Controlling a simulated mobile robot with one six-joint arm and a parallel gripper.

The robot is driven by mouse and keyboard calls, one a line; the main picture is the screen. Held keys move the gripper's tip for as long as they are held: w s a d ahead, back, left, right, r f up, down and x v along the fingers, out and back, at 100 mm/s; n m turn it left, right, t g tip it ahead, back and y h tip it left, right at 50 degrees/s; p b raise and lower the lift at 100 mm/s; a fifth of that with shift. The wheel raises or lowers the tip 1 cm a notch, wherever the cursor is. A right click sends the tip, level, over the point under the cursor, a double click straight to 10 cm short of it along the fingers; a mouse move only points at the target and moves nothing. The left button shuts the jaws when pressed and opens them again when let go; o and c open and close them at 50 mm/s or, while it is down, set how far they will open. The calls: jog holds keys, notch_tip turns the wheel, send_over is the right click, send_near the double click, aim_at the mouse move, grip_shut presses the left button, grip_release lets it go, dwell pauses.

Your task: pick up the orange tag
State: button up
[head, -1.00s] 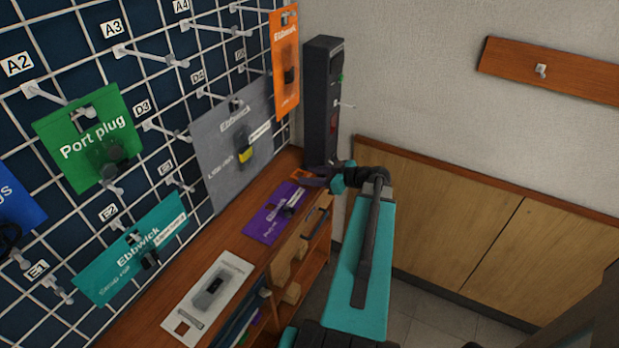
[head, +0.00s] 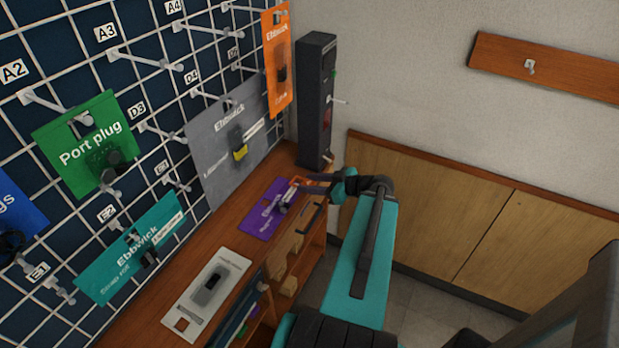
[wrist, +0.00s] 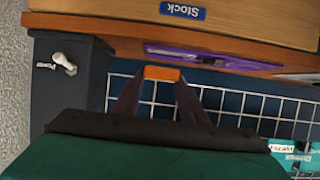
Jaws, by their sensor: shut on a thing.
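The orange tag (wrist: 162,73) is a small orange piece held between my two fingertips in the wrist view. My gripper (wrist: 160,82) is shut on it, with a finger on either side. In the head view my gripper (head: 303,184) is over the bench's right edge, beside the purple package. Only a small bit of orange shows at its tips there, partly hidden by the fingers. The height of the tag above the bench is hard to tell.
A purple package (head: 261,219) and a white-grey package (head: 206,296) lie on the wooden bench (head: 226,238). A dark tower (head: 316,105) stands at its far end. A wire grid with hooks and hanging packages, including a grey one (head: 222,150), lines the left wall.

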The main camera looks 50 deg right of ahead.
jog(key=s+a+p, duration=0.4)
jog(key=s+p, duration=0.1)
jog(key=p, duration=0.7)
jog(key=shift+s+r, duration=0.35)
jog(key=shift+r, duration=0.05)
jog(key=shift+s+f, duration=0.1)
dwell(1.6)
